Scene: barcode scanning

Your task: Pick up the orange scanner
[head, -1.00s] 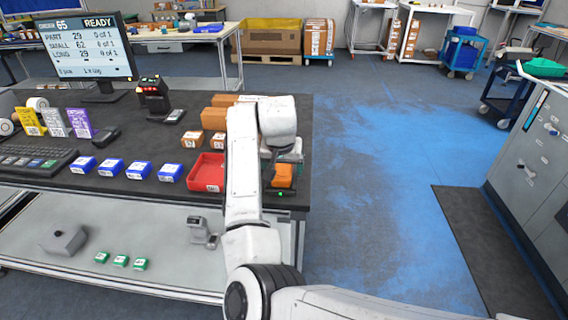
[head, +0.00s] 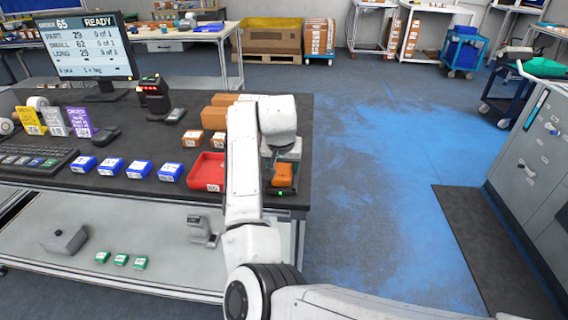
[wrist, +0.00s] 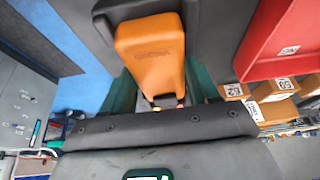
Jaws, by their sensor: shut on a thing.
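The orange scanner (head: 284,174) is at the right front corner of the dark table, partly hidden by my arm in the head view. In the wrist view, the scanner (wrist: 150,55) fills the upper middle, with its far end by a black stand (wrist: 112,12). My gripper (wrist: 160,92) has its green fingers on either side of the scanner and is shut on it. Whether the scanner still touches the stand is hard to tell. In the head view, my gripper (head: 286,157) is mostly hidden behind the wrist.
A red tray (head: 206,184) stands close to the left of the scanner. Brown boxes (head: 214,118) are behind it and blue boxes (head: 139,169) further left. A monitor (head: 88,46) stands at the back left. The floor right of the table is open.

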